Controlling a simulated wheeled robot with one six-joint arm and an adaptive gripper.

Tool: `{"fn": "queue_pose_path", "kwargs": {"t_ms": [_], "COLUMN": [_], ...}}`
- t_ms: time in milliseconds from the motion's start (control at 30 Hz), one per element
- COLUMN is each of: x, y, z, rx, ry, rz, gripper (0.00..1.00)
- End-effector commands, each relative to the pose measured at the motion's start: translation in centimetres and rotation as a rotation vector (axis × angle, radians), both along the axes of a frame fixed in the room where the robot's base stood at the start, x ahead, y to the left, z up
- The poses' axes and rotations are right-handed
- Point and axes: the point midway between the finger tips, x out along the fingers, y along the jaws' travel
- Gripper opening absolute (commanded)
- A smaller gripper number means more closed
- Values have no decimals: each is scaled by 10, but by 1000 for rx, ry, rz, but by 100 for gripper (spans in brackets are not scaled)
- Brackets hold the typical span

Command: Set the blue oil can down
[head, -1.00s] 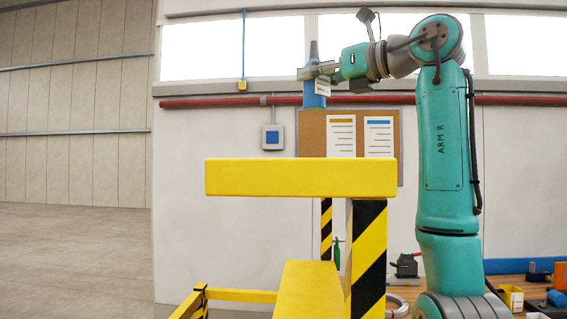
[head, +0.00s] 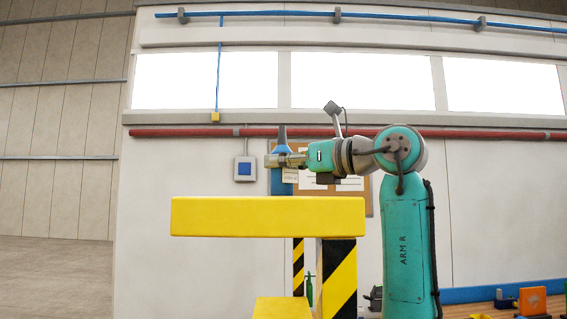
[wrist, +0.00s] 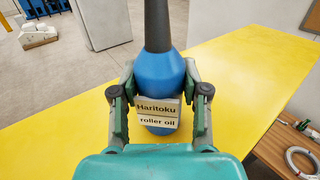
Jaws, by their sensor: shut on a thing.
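The blue oil can (head: 276,182) is upright with a dark grey spout. A label reading "Haritoku roller oil" (wrist: 158,115) faces the wrist camera. My gripper (head: 284,160) is shut around the can's body; in the wrist view its two fingers (wrist: 160,97) press on both sides of the blue can (wrist: 160,72). The can is at the top of the yellow beam (head: 268,216), whose flat yellow top (wrist: 235,75) spreads around it in the wrist view. The can's base looks level with the beam's top edge; whether it touches cannot be told.
The yellow top is bare around the can. A wooden bench (wrist: 275,155) with a pale ring and small items lies lower at the right. A notice board (head: 358,203) and a red pipe (head: 190,132) are on the wall behind.

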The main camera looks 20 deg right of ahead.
Motion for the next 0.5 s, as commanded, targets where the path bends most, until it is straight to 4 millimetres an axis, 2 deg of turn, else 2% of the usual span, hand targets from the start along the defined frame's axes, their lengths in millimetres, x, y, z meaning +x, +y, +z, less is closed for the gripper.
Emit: {"fn": "queue_pose_path", "kwargs": {"t_ms": [267, 300, 367, 500], "x": [0, 0, 0, 0], "y": [0, 0, 0, 0], "z": [-2, -2, -1, -1], "rx": [1, 0, 0, 0], "ry": [-1, 0, 0, 0], "rz": [0, 0, 0, 0], "gripper": [0, 53, 68, 70]}}
